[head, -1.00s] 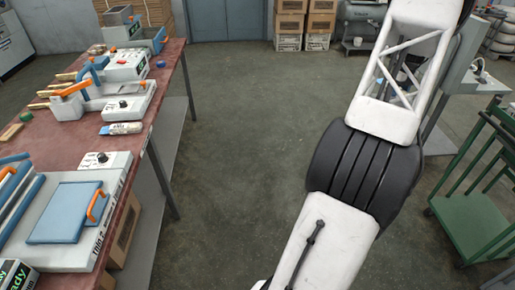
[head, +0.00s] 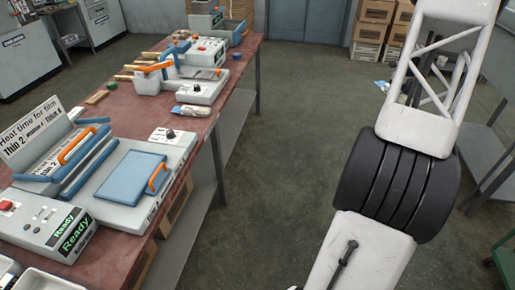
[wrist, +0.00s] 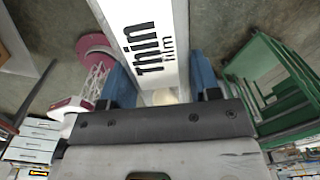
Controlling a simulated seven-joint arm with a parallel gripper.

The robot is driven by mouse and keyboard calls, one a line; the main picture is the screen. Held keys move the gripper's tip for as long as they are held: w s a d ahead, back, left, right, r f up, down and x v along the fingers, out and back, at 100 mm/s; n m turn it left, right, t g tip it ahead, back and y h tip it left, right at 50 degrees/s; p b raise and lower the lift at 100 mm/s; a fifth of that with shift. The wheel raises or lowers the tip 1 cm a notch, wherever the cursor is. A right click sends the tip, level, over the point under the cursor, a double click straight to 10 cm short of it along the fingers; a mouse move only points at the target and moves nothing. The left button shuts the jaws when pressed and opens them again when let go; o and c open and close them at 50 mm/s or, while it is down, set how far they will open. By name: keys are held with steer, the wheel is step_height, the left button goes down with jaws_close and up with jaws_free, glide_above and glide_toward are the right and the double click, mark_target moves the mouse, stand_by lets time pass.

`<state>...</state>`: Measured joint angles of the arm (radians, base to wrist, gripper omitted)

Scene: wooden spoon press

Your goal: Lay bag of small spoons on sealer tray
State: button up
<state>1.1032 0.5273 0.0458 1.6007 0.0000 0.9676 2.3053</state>
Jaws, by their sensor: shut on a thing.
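My gripper (wrist: 163,88) shows in the wrist view, with its blue fingers shut on a white packet printed "Thin film" (wrist: 150,40). The packet reaches up out of the top of that view. A pale rounded bit shows between the fingers; whether it is a spoon I cannot tell. In the head view, a large sealer (head: 110,190) stands at the near left on the bench, with a flat blue plate (head: 135,177) with an orange handle, apparently its tray area. The gripper and packet are out of the head view.
The red-topped bench (head: 120,108) holds smaller sealers (head: 200,88), a small packet (head: 192,111), a control box reading "Ready" (head: 45,225) and a film-time sign (head: 35,130). Open floor (head: 285,150) lies right of it. A green rack (wrist: 275,75) shows in the wrist view.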

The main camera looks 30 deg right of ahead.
steer(key=w+a+n, duration=0.3)
steer(key=w+a, duration=1.8)
steer(key=w+a+n, duration=0.1)
steer(key=w+a, duration=0.3)
steer(key=a, duration=0.5)
steer(key=w+a+n, duration=0.1)
steer(key=w+a, duration=0.3)
steer(key=a, duration=0.5)
steer(key=w+a+n, duration=0.1)
steer(key=w+a, duration=0.4)
steer(key=a, duration=0.4)
steer(key=n, duration=0.6)
glide_above(132, 174)
steer(key=shift+r, duration=0.1)
steer(key=shift+f, duration=3.15)
